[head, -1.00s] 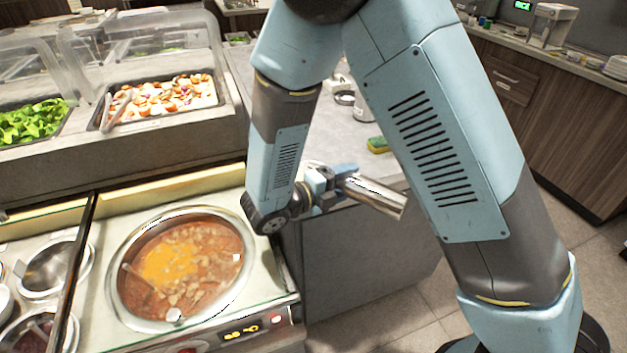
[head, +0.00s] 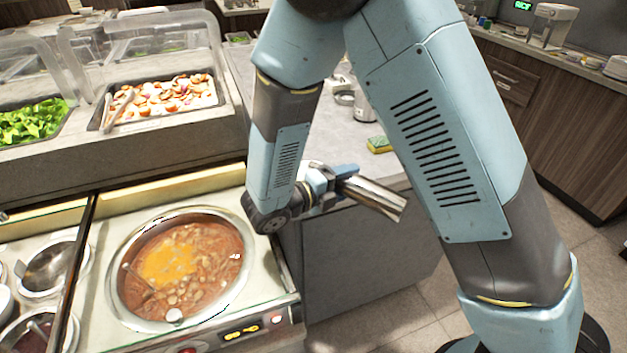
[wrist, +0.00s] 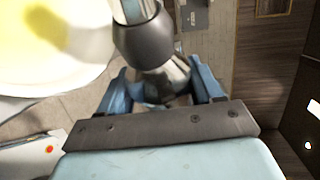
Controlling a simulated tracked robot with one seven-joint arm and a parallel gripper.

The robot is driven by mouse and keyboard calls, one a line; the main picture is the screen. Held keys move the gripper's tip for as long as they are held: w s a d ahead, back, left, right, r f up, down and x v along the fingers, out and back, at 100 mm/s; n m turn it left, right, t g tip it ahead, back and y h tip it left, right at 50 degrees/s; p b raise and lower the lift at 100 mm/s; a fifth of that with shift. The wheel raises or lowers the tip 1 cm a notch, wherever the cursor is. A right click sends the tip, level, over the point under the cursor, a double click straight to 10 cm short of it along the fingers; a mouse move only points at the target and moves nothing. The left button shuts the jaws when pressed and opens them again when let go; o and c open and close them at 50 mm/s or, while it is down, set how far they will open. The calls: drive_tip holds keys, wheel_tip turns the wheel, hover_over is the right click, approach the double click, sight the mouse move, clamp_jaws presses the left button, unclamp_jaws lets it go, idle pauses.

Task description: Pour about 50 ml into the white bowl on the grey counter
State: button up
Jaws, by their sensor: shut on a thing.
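My gripper (head: 338,182) is beside the grey counter (head: 335,140) and is shut on a shiny metal, tube-like vessel (head: 374,197). The vessel slants down to the right in the head view, beyond the counter's front edge. In the wrist view the metal vessel (wrist: 168,82) sits between the two blue fingers of my gripper (wrist: 160,92), with a dark grey collar above it. A pale, round-edged thing with a yellow patch (wrist: 85,55) fills the wrist view's upper left. I cannot tell if it is the white bowl. No white bowl shows clearly on the grey counter in the head view; my arm hides part of it.
A round well of orange-red soup (head: 235,285) with a ladle in it is at the front left. Trays of greens (head: 30,122) and chopped food (head: 165,98) lie behind it under clear guards. A yellow-green sponge (head: 379,145) lies on the grey counter. Floor shows at the right.

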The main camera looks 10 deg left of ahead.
drive_tip(key=shift+m+y, duration=0.3)
drive_tip(key=shift+m, duration=0.2)
wheel_tip(320, 180, up, 2)
drive_tip(key=shift+r+m+y, duration=0.1)
drive_tip(key=shift+m+y, duration=0.3)
drive_tip(key=shift+m, duration=0.2)
drive_tip(key=shift+w+a+r+m+y+b, duration=0.15)
drive_tip(key=shift+r+m+y+b, duration=0.15)
drive_tip(key=shift+r, duration=0.2)
drive_tip(key=shift+w+a+r+m+y+b, duration=0.1)
drive_tip(key=shift+r+m+y, duration=0.1)
drive_tip(key=shift+r+m, duration=0.25)
drive_tip(key=r+m, duration=0.1)
drive_tip(key=a+r+m+y, duration=0.1)
drive_tip(key=r+m+y, duration=0.1)
drive_tip(key=shift+w+a+r, duration=0.2)
drive_tip(key=shift+w+a, duration=0.1)
drive_tip(key=shift+w, duration=0.05)
drive_tip(key=shift+r+m, duration=0.2)
drive_tip(key=shift+m, duration=0.05)
drive_tip(key=shift+d+r+m+y+b, duration=0.15)
drive_tip(key=shift+r+m+y+b, duration=0.2)
drive_tip(key=shift+m+y, duration=0.2)
drive_tip(key=shift+r+m+t+y+b, duration=0.35)
drive_tip(key=shift+m+t+y, duration=0.15)
drive_tip(key=shift+m+y, duration=0.85)
drive_tip(key=shift+m, duration=0.4)
drive_tip(key=shift+r, duration=2.2)
